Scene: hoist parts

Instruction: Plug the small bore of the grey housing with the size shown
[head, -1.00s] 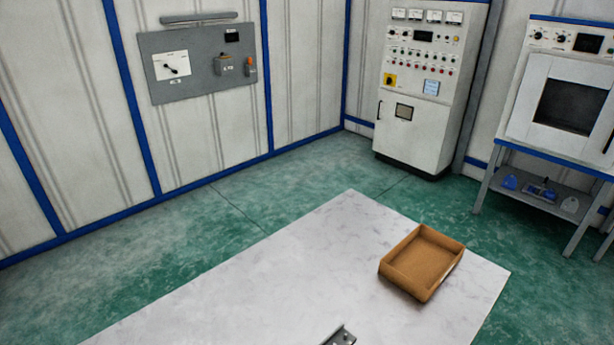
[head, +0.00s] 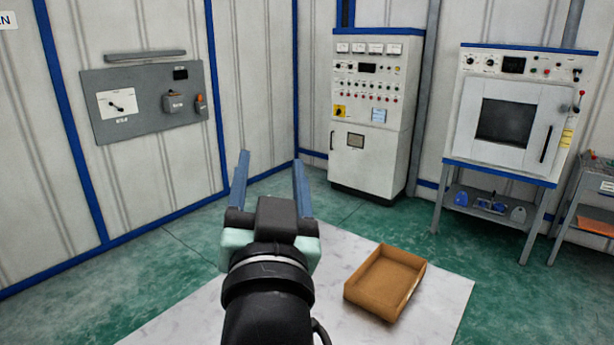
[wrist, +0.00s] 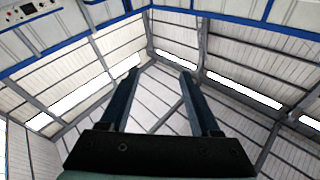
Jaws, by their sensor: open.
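My gripper (head: 272,172) is raised in front of the head camera, its two blue fingers apart and pointing up. It also shows in the wrist view (wrist: 161,75), open with nothing between the fingers. The grey housing and the plugs cannot be made out in the current views. My arm and gripper cover part of the white table (head: 350,250) in the head view.
An open brown tray (head: 385,282) sits at the right of the table and looks empty. Beyond the green floor stand a control cabinet (head: 372,110) and an oven on a blue-edged stand (head: 508,120). A grey panel (head: 145,98) hangs on the left wall.

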